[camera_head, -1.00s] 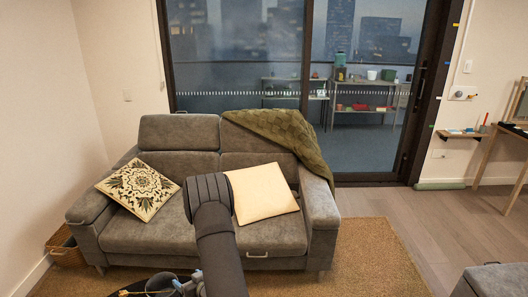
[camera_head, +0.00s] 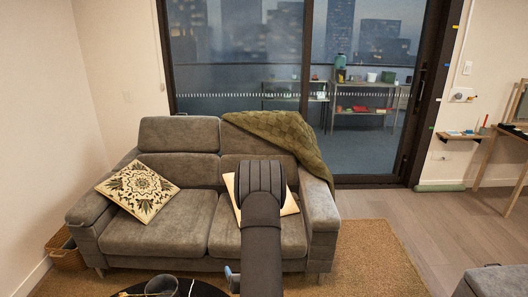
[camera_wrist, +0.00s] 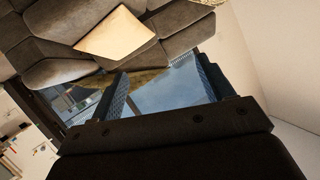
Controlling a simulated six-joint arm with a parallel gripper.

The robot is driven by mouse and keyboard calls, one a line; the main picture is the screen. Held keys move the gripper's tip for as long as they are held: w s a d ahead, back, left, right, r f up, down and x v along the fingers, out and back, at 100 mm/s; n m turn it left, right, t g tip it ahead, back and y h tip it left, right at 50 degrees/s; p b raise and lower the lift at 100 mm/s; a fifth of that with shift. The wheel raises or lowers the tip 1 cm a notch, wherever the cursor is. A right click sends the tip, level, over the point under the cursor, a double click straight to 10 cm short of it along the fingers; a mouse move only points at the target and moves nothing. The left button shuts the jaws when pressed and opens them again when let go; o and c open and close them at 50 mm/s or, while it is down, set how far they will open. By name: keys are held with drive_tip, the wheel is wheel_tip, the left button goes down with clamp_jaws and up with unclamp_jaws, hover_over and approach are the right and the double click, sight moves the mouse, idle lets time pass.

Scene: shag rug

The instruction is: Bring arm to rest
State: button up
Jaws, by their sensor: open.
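My gripper (camera_wrist: 163,88) shows in the wrist view with its two fingers spread apart and nothing between them. The wrist view is tilted; the sofa and its cream cushion lie beyond the fingers. In the head view my dark arm rises from the bottom edge, in front of the right half of the grey sofa (camera_head: 168,240). It hides much of the cream cushion (camera_head: 290,207). I cannot make out the gripper's fingers in the head view.
A patterned cushion (camera_head: 138,190) and a green throw (camera_head: 280,135) are on the sofa. A dark round table (camera_head: 205,290) with a container (camera_head: 161,285) sits at the bottom edge. A grey seat (camera_head: 495,282) is at the lower right. Rug (camera_head: 365,260) between is clear.

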drive_tip(key=shift+s+d+r+m+h, duration=0.15)
drive_tip(key=shift+d+m+h, duration=0.25)
drive_tip(key=shift+d, duration=0.6)
